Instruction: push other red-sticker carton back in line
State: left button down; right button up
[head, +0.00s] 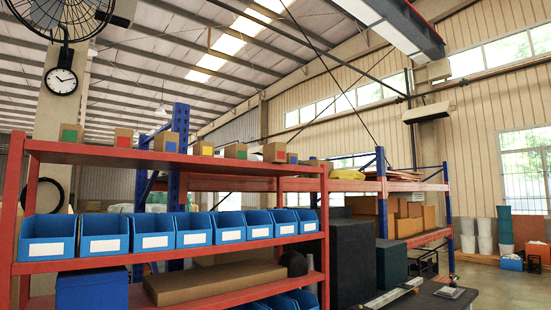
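A row of small brown cartons stands on the top board of the red shelf rack (160,157) in the head view. Near the left end is a carton with a red sticker (123,137). A green-sticker carton (71,133) stands at the far left. A yellow-sticker carton (203,148) and a second green-sticker carton (236,151) follow to the right. Neither gripper shows.
Blue bins (103,235) with white labels fill the shelf below. A long flat box (215,283) lies on a lower board. A blue upright (180,140) rises behind the cartons. Dark boxes (352,262) stand right of the rack. Floor at right is partly clear.

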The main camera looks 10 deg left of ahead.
aim_at(274, 153)
jog(key=i+l, duration=0.3)
jog(key=l, duration=0.15)
jog(key=i+l, duration=0.65)
jog(key=l, duration=0.2)
jog(key=i+u, duration=0.05)
